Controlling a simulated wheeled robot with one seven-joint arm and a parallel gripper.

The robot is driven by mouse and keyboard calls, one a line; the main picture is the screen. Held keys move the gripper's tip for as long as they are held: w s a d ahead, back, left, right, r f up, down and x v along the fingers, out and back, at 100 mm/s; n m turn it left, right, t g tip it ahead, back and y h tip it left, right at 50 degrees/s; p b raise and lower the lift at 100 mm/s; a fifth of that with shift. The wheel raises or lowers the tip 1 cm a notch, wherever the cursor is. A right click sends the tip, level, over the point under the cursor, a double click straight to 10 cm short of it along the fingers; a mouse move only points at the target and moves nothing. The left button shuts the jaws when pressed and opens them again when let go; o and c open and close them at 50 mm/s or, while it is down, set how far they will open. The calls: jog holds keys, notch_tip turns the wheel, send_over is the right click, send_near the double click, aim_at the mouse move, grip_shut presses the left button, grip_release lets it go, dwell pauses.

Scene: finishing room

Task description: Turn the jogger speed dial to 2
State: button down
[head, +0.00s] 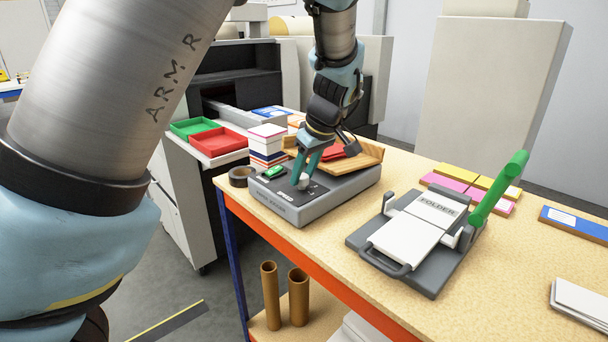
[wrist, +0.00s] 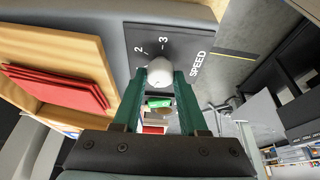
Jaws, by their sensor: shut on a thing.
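The jogger (head: 325,199) is a grey box on the bench, with a dark control panel on its near-left top. Its speed dial (head: 303,184) is a pale round knob on that panel; it also shows in the wrist view (wrist: 160,69). The wrist view shows the marks 2 and 3 and the word SPEED (wrist: 197,64) beside the knob. Other marks and any pointer on the knob cannot be made out. My gripper (head: 304,178) points down with its green fingers shut on the dial, one finger on each side (wrist: 163,79).
A wooden tray (head: 363,161) with red sheets sits on the jogger's far side. A green button (head: 274,171) is left of the dial. A tape roll (head: 240,176) and card stack (head: 267,143) stand behind left. The folder (head: 408,238) with its raised green handle (head: 499,186) stands right.

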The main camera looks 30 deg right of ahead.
jog(key=m, duration=0.1)
jog(key=m+h+b, duration=0.1)
jog(key=m, duration=0.1)
jog(key=m+h+b, duration=0.1)
jog(key=m, duration=0.1)
jog(key=shift+a, duration=0.25)
jog(key=m+h+b, duration=0.1)
jog(key=m, duration=0.1)
jog(key=m+h, duration=0.1)
jog(key=m, duration=0.2)
jog(key=shift+w+a+g+b, duration=0.1)
jog(key=shift+w+g+b, duration=0.05)
jog(key=shift+g+b, duration=0.2)
jog(key=m+g+h+b, duration=0.1)
jog(key=m, duration=0.3)
jog(key=shift+w+a+b, duration=0.1)
jog(key=shift+b, duration=0.2)
jog(key=m+g, duration=0.1)
jog(key=m, duration=0.1)
jog(key=m+g+b, duration=0.1)
jog(key=m, duration=0.2)
jog(key=shift+h+b, duration=0.3)
jog(key=shift+c, duration=2.2)
grip_release()
